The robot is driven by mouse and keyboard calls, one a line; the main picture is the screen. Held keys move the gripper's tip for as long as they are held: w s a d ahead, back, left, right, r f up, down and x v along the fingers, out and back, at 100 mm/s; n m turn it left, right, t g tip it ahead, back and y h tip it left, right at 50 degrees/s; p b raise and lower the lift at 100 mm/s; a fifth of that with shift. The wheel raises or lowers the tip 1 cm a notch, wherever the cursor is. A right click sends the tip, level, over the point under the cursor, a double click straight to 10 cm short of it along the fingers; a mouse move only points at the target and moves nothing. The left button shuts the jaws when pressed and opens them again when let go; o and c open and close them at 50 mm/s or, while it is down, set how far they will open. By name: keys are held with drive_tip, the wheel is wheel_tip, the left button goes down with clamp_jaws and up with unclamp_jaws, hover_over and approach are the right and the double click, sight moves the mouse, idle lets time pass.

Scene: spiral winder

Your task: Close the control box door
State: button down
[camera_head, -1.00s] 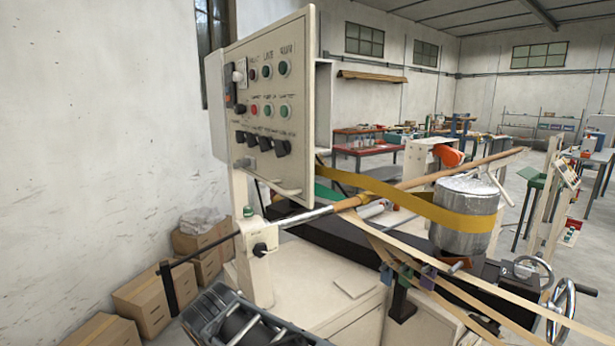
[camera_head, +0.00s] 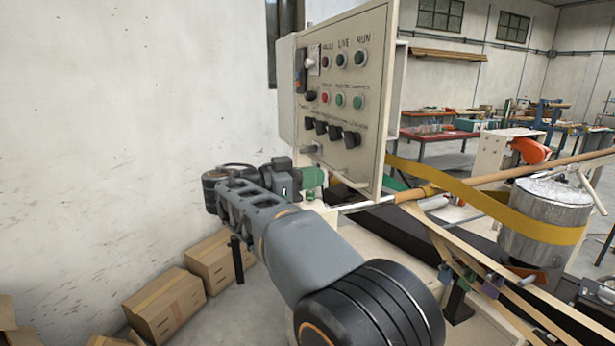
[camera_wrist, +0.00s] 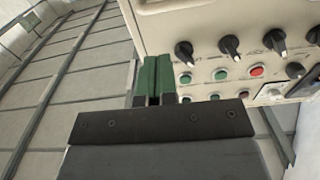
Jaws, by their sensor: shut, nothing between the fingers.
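The cream control box door (camera_head: 368,133) carries buttons, switches and black knobs. In the head view its right edge appears to stand out from the control box (camera_head: 398,82) behind it; the hinge side and exact opening are unclear. My gripper (camera_head: 313,178), with green fingertips, is just below the door's lower left part. In the wrist view, my gripper (camera_wrist: 153,78) is shut and empty, its fingers side by side. The door's panel (camera_wrist: 222,62) fills the upper right there, with knobs and buttons beside the fingertips. I cannot tell whether the fingers touch it.
A brown rod and yellow belt (camera_head: 455,190) run right to a metal drum (camera_head: 545,215). The winder's cream frame lies below the door. Cardboard boxes (camera_head: 165,303) stand on the floor at left, by a plain wall (camera_head: 130,120). Work tables are at the back.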

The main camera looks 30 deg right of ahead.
sight(364, 170)
drive_tip(key=d+p, duration=0.1)
drive_tip(key=d, duration=0.4)
drive_tip(key=s+d+p, duration=0.1)
drive_tip(key=d, duration=0.2)
drive_tip(key=shift+d+r+p, duration=0.15)
drive_tip(key=shift+d+p, duration=0.1)
drive_tip(key=shift+p, duration=0.1)
drive_tip(key=shift+s+d, duration=0.1)
drive_tip(key=shift+d, duration=0.6)
drive_tip(key=shift+f, duration=0.2)
